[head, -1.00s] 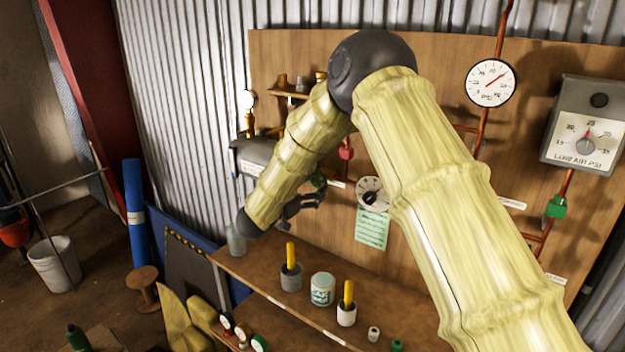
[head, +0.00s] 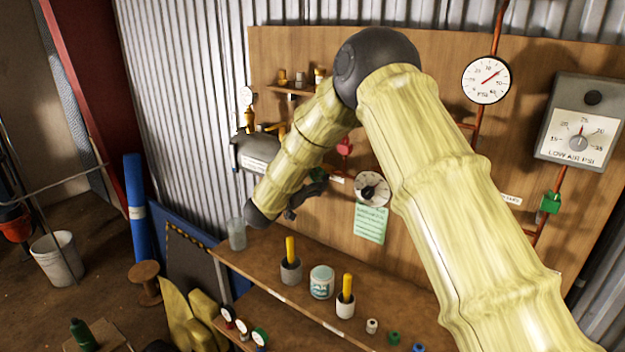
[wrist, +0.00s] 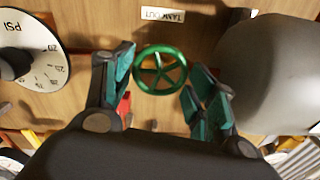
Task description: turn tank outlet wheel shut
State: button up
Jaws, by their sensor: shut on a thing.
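The tank outlet wheel (wrist: 161,69) is a small green spoked handwheel in the wrist view, under an upside-down label (wrist: 162,15) that appears to read TANK OUT. My gripper (wrist: 160,72) has its teal-padded fingers on either side of the wheel's rim and is shut on it. In the head view my gripper (head: 306,194) is dark and partly behind my forearm, in front of the wooden board. The grey tank (head: 256,153) is left of my forearm and also fills the right of the wrist view (wrist: 275,75).
A dial (head: 372,188) and a green note (head: 370,223) are right of my gripper. A red valve handle (head: 344,146) is above it.

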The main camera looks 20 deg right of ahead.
jog(key=shift+f+b, duration=0.25)
jog(key=shift+b, duration=0.1)
